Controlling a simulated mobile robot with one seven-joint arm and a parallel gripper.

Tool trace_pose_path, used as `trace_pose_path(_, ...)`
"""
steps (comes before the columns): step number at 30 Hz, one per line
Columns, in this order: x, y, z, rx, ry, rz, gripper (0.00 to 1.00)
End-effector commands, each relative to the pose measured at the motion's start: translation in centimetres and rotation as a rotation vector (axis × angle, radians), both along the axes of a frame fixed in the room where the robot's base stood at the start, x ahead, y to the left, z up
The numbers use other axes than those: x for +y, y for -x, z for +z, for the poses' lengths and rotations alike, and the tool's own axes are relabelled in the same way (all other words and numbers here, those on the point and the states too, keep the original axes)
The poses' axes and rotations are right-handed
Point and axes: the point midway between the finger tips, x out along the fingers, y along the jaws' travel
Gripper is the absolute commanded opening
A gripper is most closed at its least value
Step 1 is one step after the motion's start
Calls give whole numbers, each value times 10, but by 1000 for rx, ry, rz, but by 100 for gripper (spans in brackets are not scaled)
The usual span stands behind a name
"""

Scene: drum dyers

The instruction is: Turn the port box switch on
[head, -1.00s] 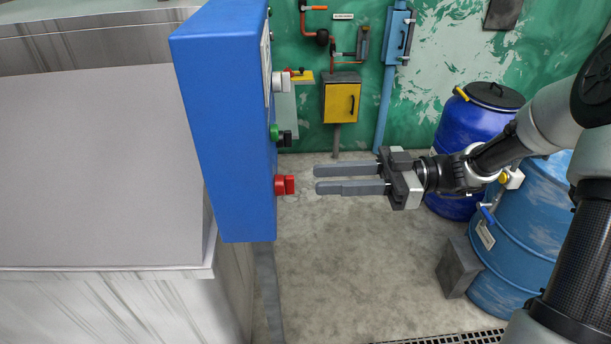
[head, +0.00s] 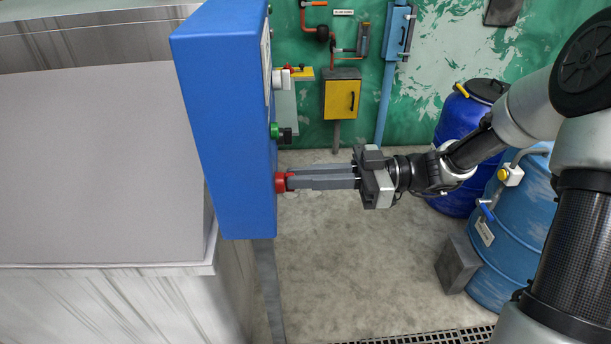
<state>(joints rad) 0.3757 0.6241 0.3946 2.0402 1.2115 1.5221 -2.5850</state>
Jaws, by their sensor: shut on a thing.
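The blue control box (head: 228,125) stands upright left of centre in the head view, its front face turned to the right and seen edge-on. A red rotary switch (head: 280,182) sticks out low on that face. My gripper (head: 291,180) comes in level from the right. Its two grey fingers are shut on the red switch, and the fingertips hide most of its handle. The exact angle of the handle cannot be told. Higher on the same face are a green button (head: 274,130), a black knob (head: 286,136) and a white knob (head: 281,78).
A large grey-topped metal vat (head: 95,170) fills the left. A yellow box (head: 342,100) and pipes are on the green wall behind. A dark blue drum (head: 468,135) and a lighter blue drum (head: 520,230) stand at right. The floor below my gripper is clear.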

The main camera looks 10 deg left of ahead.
Motion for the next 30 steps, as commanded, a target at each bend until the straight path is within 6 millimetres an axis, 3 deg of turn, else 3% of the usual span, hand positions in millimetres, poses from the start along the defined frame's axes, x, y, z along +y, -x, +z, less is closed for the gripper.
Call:
trace_pose_path(11,0,-1,-1,96,24,0,0)
trace_pose_path(30,1,-6,-2,650,158,0,0)
